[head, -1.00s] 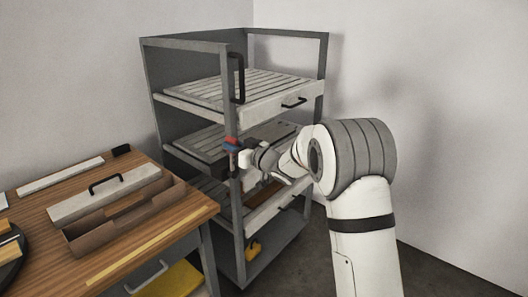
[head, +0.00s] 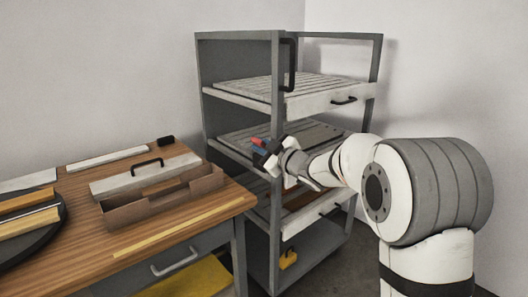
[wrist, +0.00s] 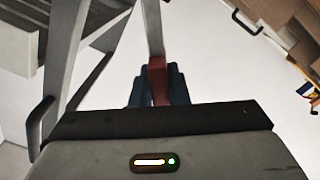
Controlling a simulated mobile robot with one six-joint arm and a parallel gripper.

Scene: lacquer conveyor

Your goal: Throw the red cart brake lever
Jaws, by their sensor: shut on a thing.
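The grey cart (head: 277,90) stands in the corner behind the table. Its red brake lever (head: 258,141) shows beside the front post, at about the height of the middle shelf. My gripper (head: 264,150) is at the lever, its blue fingers closed around it. In the wrist view the red lever (wrist: 157,82) sits between the two blue fingers (wrist: 157,90), with a grey bar running up from it. The lever's lower end and pivot are hidden by my gripper and the post.
The wooden table (head: 70,225) at left holds an open brown box (head: 165,203), a handled lid (head: 140,172) and a black round tray (head: 50,240). A drawer (head: 185,257) with a handle is under it. The cart shelves carry slatted trays (head: 300,84). A yellow object (head: 288,260) is low in the cart.

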